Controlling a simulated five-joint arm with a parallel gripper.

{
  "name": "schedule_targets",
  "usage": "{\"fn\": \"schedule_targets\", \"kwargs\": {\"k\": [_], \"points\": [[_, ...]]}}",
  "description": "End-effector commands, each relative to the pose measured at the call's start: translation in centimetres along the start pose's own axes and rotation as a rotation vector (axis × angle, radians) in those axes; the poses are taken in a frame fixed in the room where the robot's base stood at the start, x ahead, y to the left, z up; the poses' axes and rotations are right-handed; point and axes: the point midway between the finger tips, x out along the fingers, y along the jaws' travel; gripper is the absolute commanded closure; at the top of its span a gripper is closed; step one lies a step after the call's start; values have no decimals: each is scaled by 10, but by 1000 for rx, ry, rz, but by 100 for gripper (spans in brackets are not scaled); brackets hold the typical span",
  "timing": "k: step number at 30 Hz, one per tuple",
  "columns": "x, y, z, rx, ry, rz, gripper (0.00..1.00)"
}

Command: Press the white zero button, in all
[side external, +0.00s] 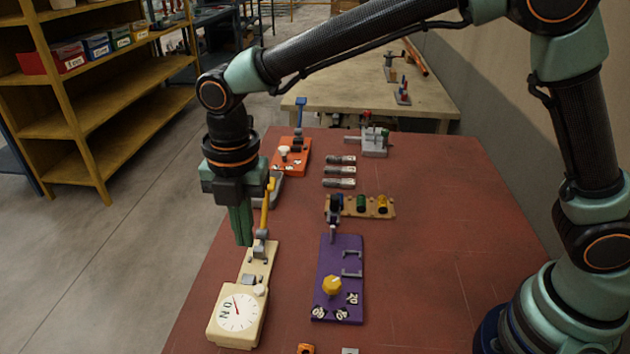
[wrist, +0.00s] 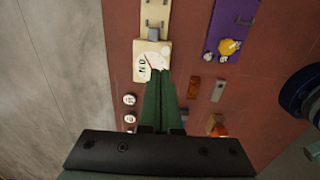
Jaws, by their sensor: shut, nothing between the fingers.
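A cream device (side external: 224,331) stands at the front left of the red table, with a round white dial (side external: 238,312) and a red needle. A small white button (side external: 259,290) sits beside the dial's upper right edge. In the wrist view the button (wrist: 165,50) shows just beyond my fingertips, and the dial is partly covered by them. My gripper (side external: 243,241) points down with its green fingers shut and empty. It appears above the device, apart from the button; the exact gap is hard to tell. The fingers also show in the wrist view (wrist: 165,76).
A yellow-handled lever (side external: 266,208) rises at the cream device's far end, close to my fingers. A purple board (side external: 326,262) with a yellow knob (side external: 332,285) lies to the right. An orange device (side external: 295,158) stands farther back. Red tabletop is bare at the right.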

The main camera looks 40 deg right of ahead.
Motion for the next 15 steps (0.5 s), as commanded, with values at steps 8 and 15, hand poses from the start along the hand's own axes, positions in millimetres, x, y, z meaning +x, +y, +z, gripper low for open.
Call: {"fn": "schedule_targets", "kwargs": {"k": [8,15], "points": [[-24,1,0,0,0,2,100],[-25,1,0,0,0,1,100]]}}
